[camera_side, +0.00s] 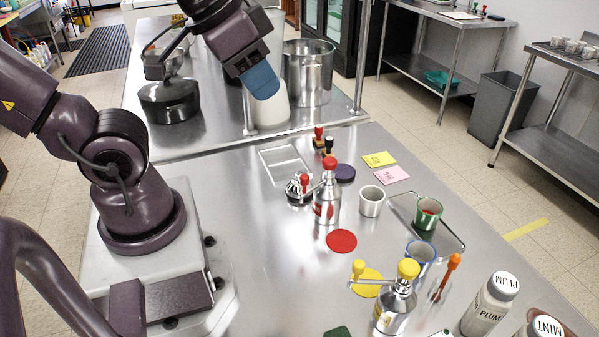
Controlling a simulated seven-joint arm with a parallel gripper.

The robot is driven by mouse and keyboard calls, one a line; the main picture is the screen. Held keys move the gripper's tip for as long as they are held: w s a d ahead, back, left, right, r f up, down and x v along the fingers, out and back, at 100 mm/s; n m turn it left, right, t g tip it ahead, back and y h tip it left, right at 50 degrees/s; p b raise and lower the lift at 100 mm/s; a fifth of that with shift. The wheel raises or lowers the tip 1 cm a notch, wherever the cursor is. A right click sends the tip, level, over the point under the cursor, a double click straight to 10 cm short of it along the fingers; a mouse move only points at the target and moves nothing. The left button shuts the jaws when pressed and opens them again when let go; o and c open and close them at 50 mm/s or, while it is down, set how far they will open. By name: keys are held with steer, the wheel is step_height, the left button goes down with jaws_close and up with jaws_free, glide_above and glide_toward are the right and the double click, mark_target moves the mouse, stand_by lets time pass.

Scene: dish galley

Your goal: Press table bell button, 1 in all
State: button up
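A small shiny object with a dark base (296,192), which looks like the table bell, sits on the steel table left of the red-topped pump bottle (328,198). The bottle's spout with its red tip overlaps it, so its button is hard to make out. My gripper (264,88) with blue fingertips is high at the back, in front of the steel pots and well away from the bell. Its fingers show as one blue block, so the gap between them cannot be seen. Nothing is visibly held.
A shallow steel tray (266,168) lies behind the bell. Stamps (319,140), a dark purple disc (345,173) and a metal cup (372,201) stand nearby. A yellow-topped pump bottle (398,300) and shaker jars (490,304) are in front. The table left of the bell is clear.

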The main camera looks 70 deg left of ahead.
jaws_close()
stand_by(1.3)
